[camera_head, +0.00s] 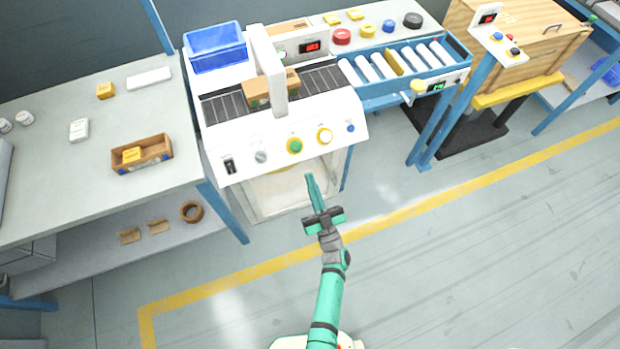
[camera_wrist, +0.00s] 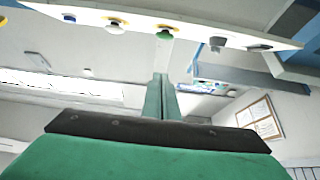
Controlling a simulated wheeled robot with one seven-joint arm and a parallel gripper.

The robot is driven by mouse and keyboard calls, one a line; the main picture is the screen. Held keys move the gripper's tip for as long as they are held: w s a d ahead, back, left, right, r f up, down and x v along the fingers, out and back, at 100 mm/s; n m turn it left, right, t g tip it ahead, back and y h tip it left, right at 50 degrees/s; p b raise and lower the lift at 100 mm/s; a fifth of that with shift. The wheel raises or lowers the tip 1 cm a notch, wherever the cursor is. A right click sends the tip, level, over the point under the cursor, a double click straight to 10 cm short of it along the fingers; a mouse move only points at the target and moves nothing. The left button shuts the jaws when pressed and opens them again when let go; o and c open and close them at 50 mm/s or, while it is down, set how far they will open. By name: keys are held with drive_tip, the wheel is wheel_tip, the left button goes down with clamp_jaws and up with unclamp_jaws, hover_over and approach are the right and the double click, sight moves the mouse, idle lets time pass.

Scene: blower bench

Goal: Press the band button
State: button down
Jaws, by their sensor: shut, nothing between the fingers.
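The white machine's sloped front panel (camera_head: 240,163) carries a black rocker switch (camera_head: 229,166), a grey knob (camera_head: 261,156), a green button in a yellow ring (camera_head: 295,146), a white button in a yellow ring (camera_head: 324,136) and a small blue button (camera_head: 350,128). No label legibly marks which is the band button. My gripper (camera_head: 310,178) is shut and empty, just below the panel and apart from it. In the wrist view, the shut fingers (camera_wrist: 162,82) point towards the panel's underside, with the green button (camera_wrist: 165,33) almost straight beyond them and the white button (camera_wrist: 117,27) left of it.
A box (camera_head: 272,90) sits on the machine's belt under its white arch. A blue bin (camera_head: 214,48) stands behind. A workbench (camera_head: 60,180) is on the left. The floor before the machine is clear.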

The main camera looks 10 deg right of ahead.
sight(296, 146)
drive_tip(key=shift+w+a+r, duration=0.2)
drive_tip(key=shift+w+a, duration=0.2)
drive_tip(key=shift+w, duration=1.1)
drive_tip(key=shift+w+a+r, duration=0.15)
drive_tip(key=shift+w+a, duration=0.3)
drive_tip(key=shift+w, duration=1.1)
drive_tip(key=shift+w+a+r, duration=0.2)
drive_tip(key=shift+w+a, duration=0.2)
drive_tip(key=shift+w, duration=1.1)
